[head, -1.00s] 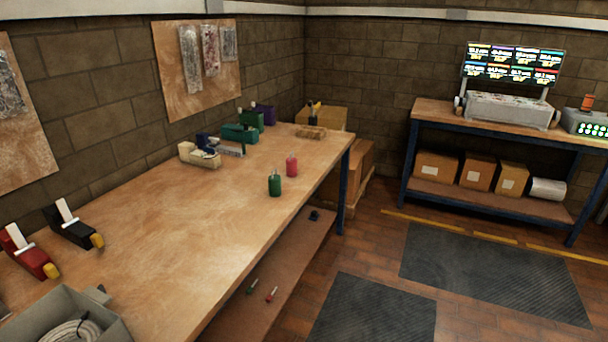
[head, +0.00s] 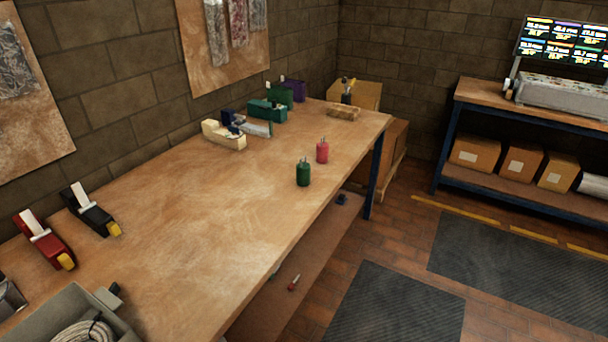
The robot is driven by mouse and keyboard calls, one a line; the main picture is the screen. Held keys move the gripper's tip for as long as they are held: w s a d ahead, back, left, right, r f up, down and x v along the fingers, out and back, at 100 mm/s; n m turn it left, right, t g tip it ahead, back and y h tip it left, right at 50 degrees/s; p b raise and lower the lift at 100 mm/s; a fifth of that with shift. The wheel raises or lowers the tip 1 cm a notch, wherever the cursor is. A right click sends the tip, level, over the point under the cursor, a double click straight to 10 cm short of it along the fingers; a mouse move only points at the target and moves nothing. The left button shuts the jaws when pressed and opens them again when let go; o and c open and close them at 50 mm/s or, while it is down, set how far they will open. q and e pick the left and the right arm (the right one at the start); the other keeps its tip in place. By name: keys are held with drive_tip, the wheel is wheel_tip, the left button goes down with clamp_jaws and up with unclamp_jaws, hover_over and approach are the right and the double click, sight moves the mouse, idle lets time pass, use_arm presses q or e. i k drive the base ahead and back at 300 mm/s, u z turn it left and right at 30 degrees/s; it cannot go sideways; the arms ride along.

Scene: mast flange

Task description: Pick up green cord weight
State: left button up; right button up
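The green cord weight (head: 303,173) is a small dark green cylinder with a thin stem on top. It stands upright near the front edge of the wooden workbench (head: 190,220), toward its far end. A similar red weight (head: 322,152) stands just behind it and to the right, a small gap apart. Neither of my grippers shows in the head view.
A grey bin with coiled cord (head: 72,318) and red (head: 44,240) and black (head: 90,210) dispensers stand at the near left. A cream dispenser (head: 223,134) and green box-like items (head: 267,110) line the back. The bench middle is clear. Dark mats (head: 395,305) cover the floor at right.

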sight(303, 168)
drive_tip(key=z, duration=0.5)
drive_tip(key=k, duration=1.2)
drive_tip(key=z, duration=0.85)
drive_tip(key=i, duration=0.95)
drive_tip(key=u, duration=0.25)
drive_tip(key=i, duration=1.65)
drive_tip(key=u, duration=1.1)
